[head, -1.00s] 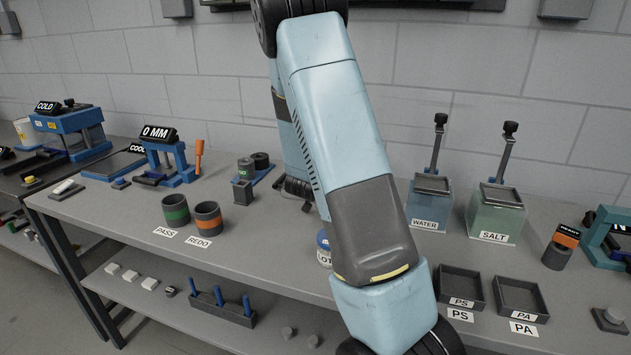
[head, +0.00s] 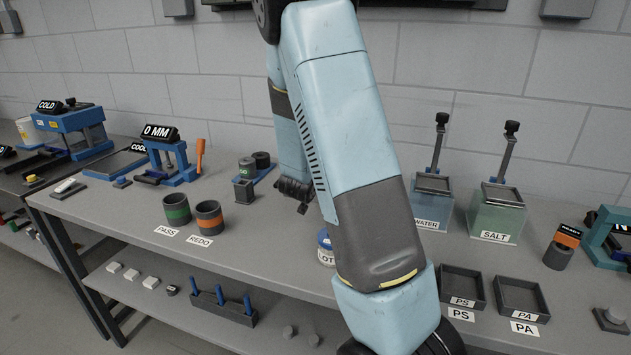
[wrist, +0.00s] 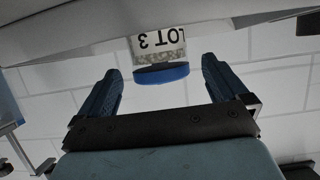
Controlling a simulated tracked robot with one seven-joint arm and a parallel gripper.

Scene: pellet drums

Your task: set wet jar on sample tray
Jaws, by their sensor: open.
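A white jar with a blue lid (wrist: 160,73) and a "LOT 3" label shows upside down in the wrist view. A blue-lidded jar labelled "LOT" (head: 324,240) stands on the bench in the head view, partly hidden by my arm. I cannot tell whether it is wet. My gripper (wrist: 163,82) is open in the wrist view, with one finger each side of the jar and visible gaps. Its fingers cannot be made out in the head view. No tray is labelled as the sample tray; a small blue tray (head: 264,176) holds dark cylinders.
PASS (head: 176,209) and REDO (head: 209,216) cups stand left of the jar. WATER (head: 432,202) and SALT (head: 497,216) tanks stand right, behind the PS (head: 462,286) and PA (head: 520,296) trays. A 0 MM press (head: 168,155) stands further left.

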